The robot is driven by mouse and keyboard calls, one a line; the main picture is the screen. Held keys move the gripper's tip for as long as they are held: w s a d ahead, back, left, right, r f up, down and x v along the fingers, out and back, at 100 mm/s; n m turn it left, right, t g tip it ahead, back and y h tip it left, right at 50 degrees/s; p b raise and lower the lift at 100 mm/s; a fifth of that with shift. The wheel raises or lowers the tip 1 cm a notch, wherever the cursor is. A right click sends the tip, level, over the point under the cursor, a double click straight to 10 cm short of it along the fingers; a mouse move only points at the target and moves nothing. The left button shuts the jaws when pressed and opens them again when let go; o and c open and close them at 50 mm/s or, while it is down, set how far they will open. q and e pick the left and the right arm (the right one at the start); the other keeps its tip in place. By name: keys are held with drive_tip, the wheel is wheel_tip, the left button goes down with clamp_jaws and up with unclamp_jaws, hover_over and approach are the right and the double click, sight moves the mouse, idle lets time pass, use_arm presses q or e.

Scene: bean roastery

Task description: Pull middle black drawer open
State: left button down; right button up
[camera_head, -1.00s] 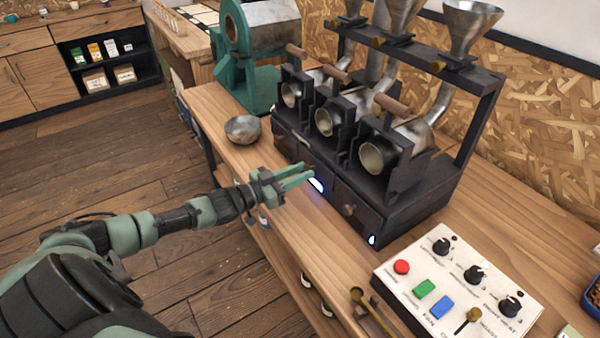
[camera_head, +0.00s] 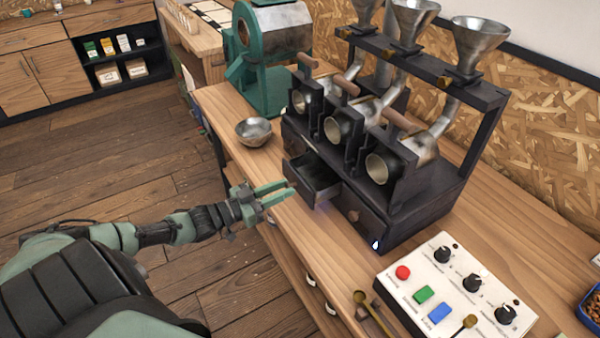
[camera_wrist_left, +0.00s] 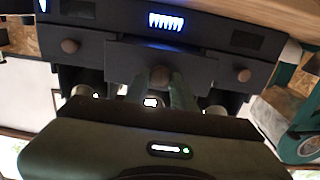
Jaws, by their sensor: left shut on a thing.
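The black roaster unit (camera_head: 425,198) stands on the wooden counter, with a row of drawers low in its front. Its middle black drawer (camera_head: 305,188) is pulled partly out, and its hollow inside shows from above. My left gripper (camera_head: 280,193) is in front of this drawer, shut on its round wooden knob (camera_wrist_left: 160,75). In the left wrist view, the drawer front (camera_wrist_left: 203,62) stands out from the neighbouring fronts, with the knob between the two green fingers (camera_wrist_left: 161,92). In the head view the knob is hidden by the fingers. My right gripper is not in view.
A metal bowl (camera_head: 254,131) stands on the counter left of the drawer. A white control box (camera_head: 455,290) and a brass scoop (camera_head: 374,312) lie to the right. Further knobs (camera_wrist_left: 70,46) flank the drawer. The floor before the counter is clear.

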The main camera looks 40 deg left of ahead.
use_arm(q)
drive_tip(key=p+v, duration=0.1)
drive_tip(key=v, duration=0.3)
drive_tip(key=c, duration=1.2)
unclamp_jaws()
drive_tip(key=v, duration=0.7)
drive_tip(key=shift+s+a, duration=0.15)
drive_tip(key=shift+s, duration=0.2)
